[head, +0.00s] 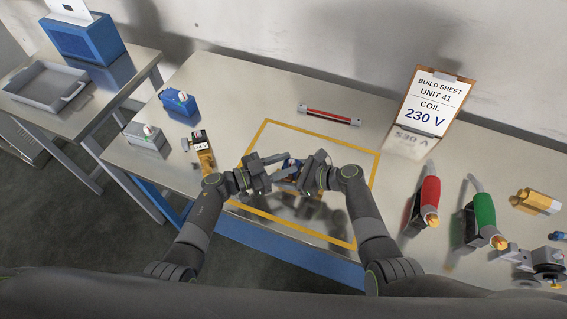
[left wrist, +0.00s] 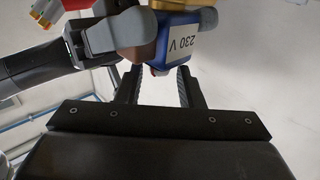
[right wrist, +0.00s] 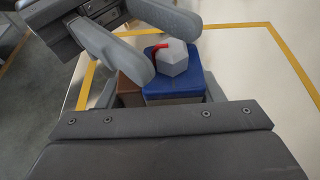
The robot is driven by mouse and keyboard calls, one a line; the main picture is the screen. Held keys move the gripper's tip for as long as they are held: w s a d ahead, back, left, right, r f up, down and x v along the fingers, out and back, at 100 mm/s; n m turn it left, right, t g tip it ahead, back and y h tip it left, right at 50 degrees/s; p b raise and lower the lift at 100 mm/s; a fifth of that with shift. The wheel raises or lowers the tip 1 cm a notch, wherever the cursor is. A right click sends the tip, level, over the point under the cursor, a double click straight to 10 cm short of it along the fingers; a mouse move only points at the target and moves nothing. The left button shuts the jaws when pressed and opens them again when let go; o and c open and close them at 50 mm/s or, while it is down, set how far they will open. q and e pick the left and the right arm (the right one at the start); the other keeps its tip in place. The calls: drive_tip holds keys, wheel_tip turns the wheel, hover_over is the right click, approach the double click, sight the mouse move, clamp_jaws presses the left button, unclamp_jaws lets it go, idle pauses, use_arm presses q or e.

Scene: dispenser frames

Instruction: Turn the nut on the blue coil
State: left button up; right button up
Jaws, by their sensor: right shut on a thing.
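The blue coil (head: 292,164) is between my two grippers over the yellow-outlined area. Its white 230 V label shows in the left wrist view (left wrist: 182,42). In the right wrist view a pale grey six-sided nut (right wrist: 172,58) sits on top, with a red piece beside it. My right gripper (head: 309,170) is shut on the brownish body (right wrist: 130,88) beside and under the coil; its exact grip is partly hidden. My left gripper (head: 266,173) is open, its fingers apart close to the nut (left wrist: 160,86). I cannot tell whether they touch it.
Another blue part (head: 178,102), a grey part (head: 146,136) and a small yellow-and-black part (head: 203,152) stand at left. A red bar (head: 330,115) lies behind. The build sheet (head: 431,98) reads COIL 230 V. Red (head: 428,200) and green (head: 483,216) tools stand at right.

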use_arm(q)
drive_tip(key=shift+o, duration=0.5)
drive_tip(key=v, duration=1.2)
use_arm(e)
drive_tip(key=o, duration=1.5)
drive_tip(key=shift+c, duration=0.2)
